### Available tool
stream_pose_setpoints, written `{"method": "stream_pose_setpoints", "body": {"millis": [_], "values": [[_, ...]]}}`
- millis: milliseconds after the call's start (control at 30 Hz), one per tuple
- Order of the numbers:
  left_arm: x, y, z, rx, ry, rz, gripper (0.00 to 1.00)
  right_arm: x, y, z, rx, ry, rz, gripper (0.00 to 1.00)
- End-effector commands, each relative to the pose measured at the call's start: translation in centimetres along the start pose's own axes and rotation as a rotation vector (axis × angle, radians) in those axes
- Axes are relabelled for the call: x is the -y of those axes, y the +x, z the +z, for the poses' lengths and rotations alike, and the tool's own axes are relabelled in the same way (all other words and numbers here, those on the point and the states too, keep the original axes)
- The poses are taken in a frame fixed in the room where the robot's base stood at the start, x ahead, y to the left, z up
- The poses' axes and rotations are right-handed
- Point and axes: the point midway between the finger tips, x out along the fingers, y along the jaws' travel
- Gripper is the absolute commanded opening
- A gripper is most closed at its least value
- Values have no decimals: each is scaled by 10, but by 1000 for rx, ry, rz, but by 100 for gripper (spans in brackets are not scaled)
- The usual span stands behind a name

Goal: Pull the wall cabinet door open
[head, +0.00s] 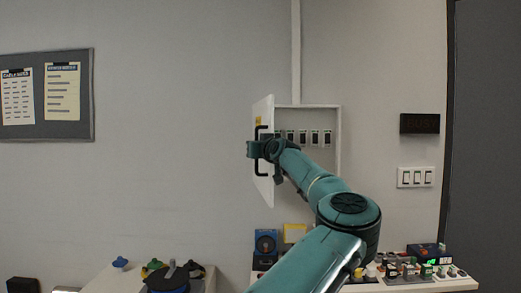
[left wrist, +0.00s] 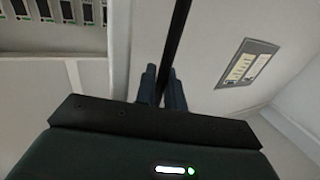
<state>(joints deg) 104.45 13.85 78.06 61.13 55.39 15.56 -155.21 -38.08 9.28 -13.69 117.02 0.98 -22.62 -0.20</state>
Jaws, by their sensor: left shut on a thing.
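The white wall cabinet (head: 338,122) hangs on the back wall. Its door (head: 265,110) stands swung out at the left side, so the inside with a row of dark switches (head: 302,138) shows. The door has a black bar handle (head: 258,132). My left gripper (head: 257,149) is shut on the handle near its middle. In the left wrist view, the two fingers (left wrist: 162,88) close around the black handle bar (left wrist: 179,38), and the switches (left wrist: 58,12) show at the upper left. My right gripper is not in view.
A light table (head: 105,281) with small items is at the lower left. A bench (head: 455,284) with several small devices lies below the cabinet. A notice board (head: 86,115) hangs at left, and a switch plate (head: 416,177) at right.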

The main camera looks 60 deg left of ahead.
Motion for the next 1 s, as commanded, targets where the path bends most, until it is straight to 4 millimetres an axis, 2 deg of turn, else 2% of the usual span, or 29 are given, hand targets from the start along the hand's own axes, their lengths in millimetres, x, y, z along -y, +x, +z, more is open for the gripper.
{"method": "stream_pose_setpoints", "body": {"millis": [33, 367, 400, 567, 833, 1000], "values": [[0, 0, -5, -10, -1, 2, 0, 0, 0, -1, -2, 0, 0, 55], [0, 0, -5, -11, -1, 2, 0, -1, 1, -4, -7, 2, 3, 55], [0, 0, -5, -11, -1, 2, 13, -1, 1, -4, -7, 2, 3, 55], [0, 0, -4, -7, -1, 1, 24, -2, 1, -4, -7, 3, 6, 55], [0, -2, -1, -4, -1, 1, 24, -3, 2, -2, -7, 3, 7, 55], [-1, -20, 1, -4, -6, 3, 24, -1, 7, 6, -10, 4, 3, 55]]}}
